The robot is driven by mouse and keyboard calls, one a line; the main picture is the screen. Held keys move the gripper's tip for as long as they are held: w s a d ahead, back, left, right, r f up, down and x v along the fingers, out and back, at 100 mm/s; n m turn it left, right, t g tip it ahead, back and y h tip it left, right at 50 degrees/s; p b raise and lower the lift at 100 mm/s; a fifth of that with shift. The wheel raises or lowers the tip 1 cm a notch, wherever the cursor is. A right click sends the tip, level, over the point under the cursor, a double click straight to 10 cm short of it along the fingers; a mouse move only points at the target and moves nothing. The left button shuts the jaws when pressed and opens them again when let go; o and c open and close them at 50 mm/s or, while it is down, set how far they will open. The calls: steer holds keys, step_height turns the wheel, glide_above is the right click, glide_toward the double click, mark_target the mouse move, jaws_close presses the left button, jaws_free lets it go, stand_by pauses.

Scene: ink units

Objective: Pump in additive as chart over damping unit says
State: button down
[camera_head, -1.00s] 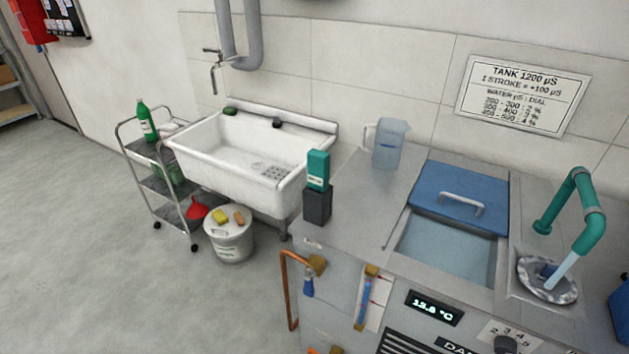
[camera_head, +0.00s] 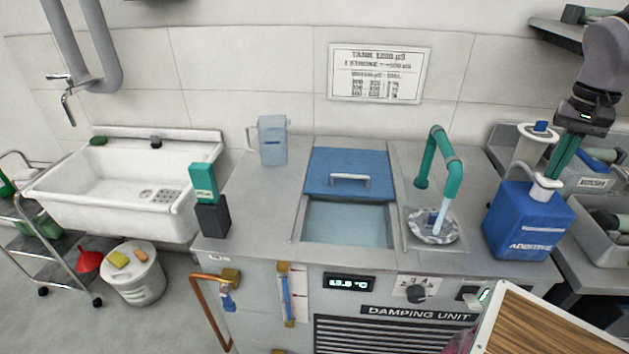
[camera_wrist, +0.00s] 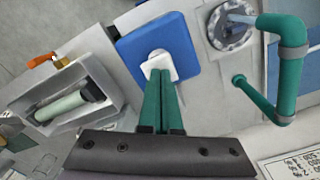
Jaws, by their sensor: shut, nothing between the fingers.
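The blue additive can (camera_head: 530,222) stands right of the damping unit's tap, with a white pump head (camera_head: 547,184) on top. My gripper (camera_head: 553,172) comes down from the upper right with its green fingers shut and empty, tips just at or above the pump head; contact cannot be told. In the wrist view the fingertips (camera_wrist: 161,76) lie over the white pump head (camera_wrist: 158,63) of the blue can (camera_wrist: 185,45). The chart (camera_head: 378,73) hangs on the wall over the damping unit (camera_head: 395,300); its heading reads tank 1200 µS, its smaller lines are blurred. The pump's stem is mostly hidden.
A green tap (camera_head: 455,175) runs water into a silver basin (camera_head: 433,226) left of the can. A half-open blue lid (camera_head: 348,160) covers part of the tank. A jug (camera_head: 272,142) stands left. Grey bins (camera_head: 606,243) are right; a wood-faced panel (camera_head: 545,325) is in front.

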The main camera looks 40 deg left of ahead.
steer(key=shift+r, duration=1.5)
steer(key=shift+f, duration=0.15)
steer(key=shift+f, duration=1.4)
steer(key=shift+r, duration=1.55)
steer(key=shift+f, duration=0.1)
